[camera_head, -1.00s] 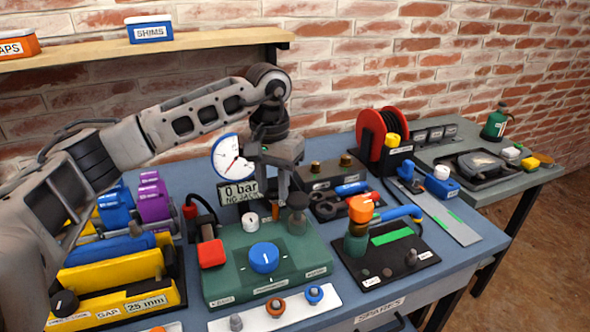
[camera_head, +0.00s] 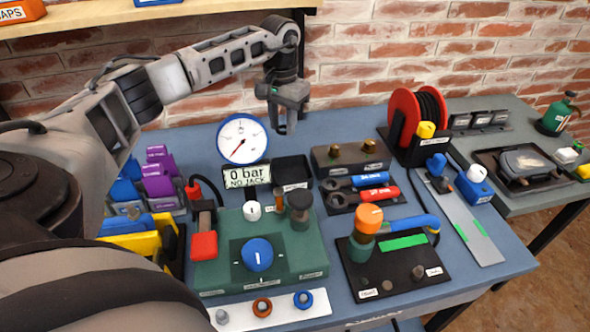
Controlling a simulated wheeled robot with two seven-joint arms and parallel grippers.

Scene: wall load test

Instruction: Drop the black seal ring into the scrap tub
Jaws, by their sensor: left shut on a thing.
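My left gripper (camera_head: 287,128) hangs from the arm that comes in from the left. It points down in front of the brick wall, above the back of the blue bench. Its fingers are shut on the black seal ring, which is too small and dark to make out between them. A black open tub (camera_head: 292,168) with a white label stands right of the gauge, below the gripper in the picture. It appears to be the scrap tub, but its label is too small to read. My right gripper is not in view.
A white pressure gauge (camera_head: 242,139) stands over a "0 bar" display (camera_head: 246,178). A green panel (camera_head: 310,259) with knobs is in front of the tub. A block with brass fittings (camera_head: 350,155) is to its right, and a red reel (camera_head: 404,121) farther right.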

